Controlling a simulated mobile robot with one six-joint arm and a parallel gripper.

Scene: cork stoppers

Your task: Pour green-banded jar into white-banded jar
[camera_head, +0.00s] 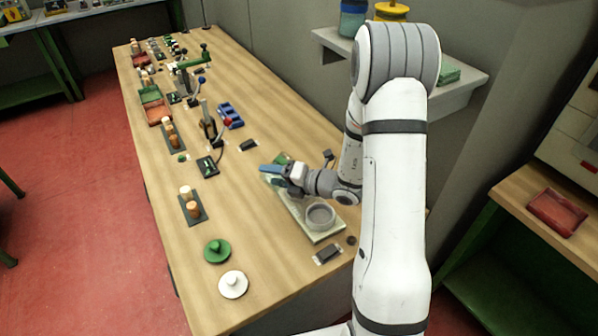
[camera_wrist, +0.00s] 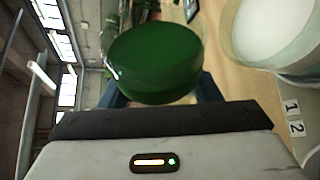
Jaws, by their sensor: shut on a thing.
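My gripper (camera_head: 274,170) is over the tabletop near the back edge of the pale board. In the wrist view its dark blue fingers (camera_wrist: 160,95) are shut on the green-banded jar (camera_wrist: 152,62), a clear round jar with a wide dark green surface. In the head view that jar is mostly hidden, with only a bit of green (camera_head: 283,158) showing. Its exact tilt and contents I cannot tell. The white-banded jar (camera_head: 320,216) stands open on the near end of the board. It also shows in the wrist view (camera_wrist: 278,35), to the right of the held jar and apart from it.
The pale board (camera_head: 312,233) lies along the table's right side. A green lid (camera_head: 217,251) and a white lid (camera_head: 233,285) lie at the near end. Trays with cork stoppers (camera_head: 193,207) line the left edge. A shelf (camera_head: 460,85) juts from the wall.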

